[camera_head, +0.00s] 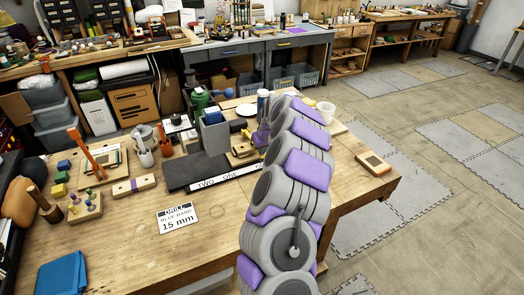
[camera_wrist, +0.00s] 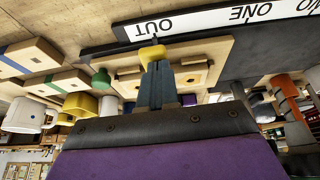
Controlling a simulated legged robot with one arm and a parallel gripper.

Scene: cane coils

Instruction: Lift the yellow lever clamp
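The yellow lever clamp shows in the wrist view as a yellow lever end (camera_wrist: 152,53) right at my fingertips. It stands over a pale wooden base board (camera_wrist: 215,55) with a smaller wooden block on it. My gripper (camera_wrist: 156,66) has its two dark blue fingers close together, and they look shut on the yellow lever. The fingers hide the rest of the clamp's mechanism. In the head view the wooden base (camera_head: 240,157) shows beside the end of my arm, and my arm hides my fingertips.
A white strip lettered OUT, ONE, TWO (camera_wrist: 225,20) lies beside the base on a dark mat (camera_head: 197,168). A grey box (camera_head: 213,132) stands behind.

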